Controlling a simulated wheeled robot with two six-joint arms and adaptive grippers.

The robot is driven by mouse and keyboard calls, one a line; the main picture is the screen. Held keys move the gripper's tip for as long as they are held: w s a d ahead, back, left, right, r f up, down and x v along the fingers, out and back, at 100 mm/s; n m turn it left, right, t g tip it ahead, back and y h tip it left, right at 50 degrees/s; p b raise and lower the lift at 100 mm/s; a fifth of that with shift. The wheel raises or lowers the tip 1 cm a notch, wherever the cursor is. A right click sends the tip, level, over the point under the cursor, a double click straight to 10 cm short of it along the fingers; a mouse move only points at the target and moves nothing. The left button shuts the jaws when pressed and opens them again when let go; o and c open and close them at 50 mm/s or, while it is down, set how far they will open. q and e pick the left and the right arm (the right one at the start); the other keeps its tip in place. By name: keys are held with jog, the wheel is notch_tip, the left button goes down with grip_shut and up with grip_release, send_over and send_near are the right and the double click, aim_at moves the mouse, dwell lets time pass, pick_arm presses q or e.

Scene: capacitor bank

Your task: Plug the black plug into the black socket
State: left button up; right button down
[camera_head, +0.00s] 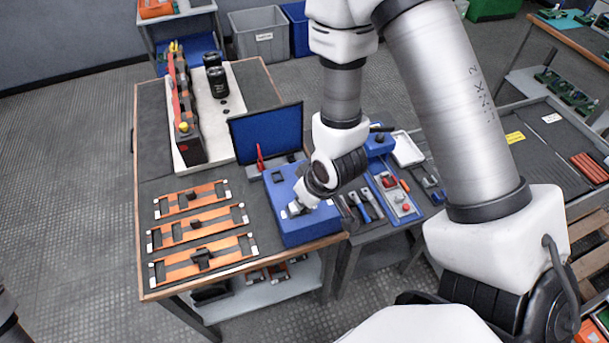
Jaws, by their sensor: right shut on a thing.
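My right gripper (296,209) is low over the top of a blue box (305,230) at the table's front right corner. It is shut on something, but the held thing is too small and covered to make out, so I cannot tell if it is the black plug. A small black block (278,176) shows on the box's far left part; I cannot tell if it is the black socket. My left gripper is not in view.
Several orange busbar frames (200,224) with black blocks lie left of the box. A dark blue screen (266,134) stands behind it. A tall capacitor rack (187,125) and black cylinders (215,75) stand farther back. A tool tray (400,195) is to the right.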

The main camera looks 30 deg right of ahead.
jog(key=shift+w+d, duration=0.15)
jog(key=shift+w, duration=0.35)
jog(key=shift+w+d+f+p, duration=0.1)
jog(key=shift+w+d+p, duration=0.75)
jog(key=shift+w, duration=1.05)
jog(key=shift+w+d+p, duration=0.75)
jog(key=shift+w+d, duration=0.25)
jog(key=shift+w, duration=0.85)
jog(key=shift+w+d+f+p, duration=0.1)
jog(key=shift+w+d+p, duration=0.75)
jog(key=shift+w, duration=1.05)
jog(key=shift+w+d, duration=0.35)
jog(key=shift+w, duration=0.35)
jog(key=shift+w+d, duration=0.35)
jog(key=shift+w, duration=0.3)
jog(key=w+d+b, duration=0.3)
jog(key=w+b, duration=0.1)
jog(key=w, duration=0.3)
jog(key=shift+w+d+b, duration=0.3)
jog(key=shift+b, duration=0.05)
jog(key=shift+s, duration=0.1)
